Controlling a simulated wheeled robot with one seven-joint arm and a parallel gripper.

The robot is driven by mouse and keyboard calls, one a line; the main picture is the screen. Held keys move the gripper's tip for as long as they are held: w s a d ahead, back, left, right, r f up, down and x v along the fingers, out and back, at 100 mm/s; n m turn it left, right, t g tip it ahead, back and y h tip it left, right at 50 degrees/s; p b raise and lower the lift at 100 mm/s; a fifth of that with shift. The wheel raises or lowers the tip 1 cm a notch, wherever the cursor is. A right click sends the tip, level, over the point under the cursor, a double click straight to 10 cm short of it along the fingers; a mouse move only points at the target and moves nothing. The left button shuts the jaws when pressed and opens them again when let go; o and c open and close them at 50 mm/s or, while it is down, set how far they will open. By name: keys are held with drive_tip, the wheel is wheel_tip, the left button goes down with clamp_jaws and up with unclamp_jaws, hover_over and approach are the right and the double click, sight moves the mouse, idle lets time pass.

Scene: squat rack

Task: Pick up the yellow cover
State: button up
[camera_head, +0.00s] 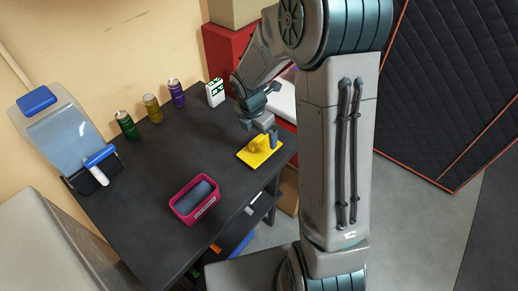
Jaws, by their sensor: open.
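The yellow cover (249,158) lies flat on the dark table, near its right edge. It is a thin plate with a raised yellow part on top. My gripper (263,139) is open and points down over the cover, with its fingers at or around the raised part. I cannot tell whether the fingers touch it. My arm comes down from the upper right and hides some of the table behind.
A magenta bin (183,208) with a dark object inside stands at the table's front. Green (126,124), yellow (152,108) and purple (176,93) cans and a white clock (215,93) line the back. A clear dispenser (65,138) stands left. The dark table's (150,165) middle is clear.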

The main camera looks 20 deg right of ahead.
sight(260, 148)
drive_tip(key=shift+w+d+f, duration=0.1)
drive_tip(key=shift+d+f, duration=0.1)
drive_tip(key=shift+f, duration=1.55)
drive_tip(key=shift+w+d+f, duration=0.1)
drive_tip(key=shift+d+f, duration=0.1)
drive_tip(key=shift+f, duration=1.5)
drive_tip(key=c, duration=1)
